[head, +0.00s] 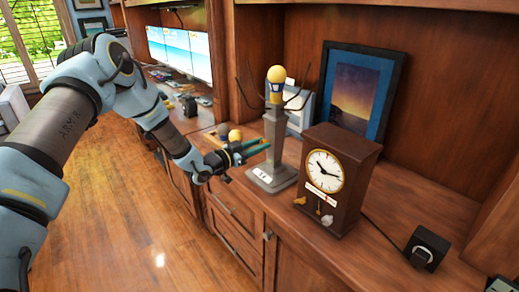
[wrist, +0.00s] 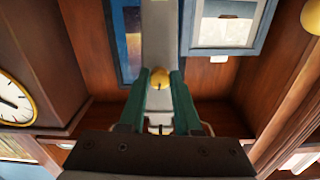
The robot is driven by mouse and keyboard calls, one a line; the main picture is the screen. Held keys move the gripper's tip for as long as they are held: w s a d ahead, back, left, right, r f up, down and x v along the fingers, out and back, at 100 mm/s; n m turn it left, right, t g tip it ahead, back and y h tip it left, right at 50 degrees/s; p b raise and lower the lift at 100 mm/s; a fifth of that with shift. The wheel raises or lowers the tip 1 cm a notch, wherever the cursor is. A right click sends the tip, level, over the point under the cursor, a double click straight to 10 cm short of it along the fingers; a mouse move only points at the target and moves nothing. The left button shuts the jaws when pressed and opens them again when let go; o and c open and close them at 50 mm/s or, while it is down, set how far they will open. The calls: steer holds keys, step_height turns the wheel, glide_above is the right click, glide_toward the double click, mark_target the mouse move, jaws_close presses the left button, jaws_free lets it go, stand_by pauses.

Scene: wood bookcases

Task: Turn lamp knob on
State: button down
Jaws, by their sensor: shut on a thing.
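The lamp (head: 273,135) stands upright on the wooden counter, with a grey square post, a grey base (head: 272,176) and a yellow-and-white bulb (head: 276,84) on top. In the wrist view its grey post (wrist: 160,35) runs up from between my fingers. A small round yellow knob (wrist: 160,77) sits on the post, between my green fingertips. My gripper (head: 262,149) reaches the left side of the post just above the base and is shut on the knob. The knob cannot be made out in the head view.
A dark wooden clock (head: 340,180) stands close to the lamp's right. A framed picture (head: 362,92) leans behind it. A small black box (head: 427,247) sits at the right. Monitors (head: 180,50) stand farther back.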

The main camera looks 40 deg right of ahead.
steer(key=m+b, duration=0.8)
steer(key=b, duration=0.7)
steer(key=m+b, duration=0.8)
steer(key=b, duration=0.7)
steer(key=shift+f+m, duration=0.2)
steer(key=shift+m, duration=0.1)
steer(key=shift+r+b, duration=0.15)
steer(key=shift+b, duration=0.35)
steer(key=c, duration=0.6)
jaws_free()
steer(key=shift+a, duration=0.1)
steer(key=a, duration=1)
steer(key=shift+w+a, duration=0.3)
steer(key=shift+a, duration=0.05)
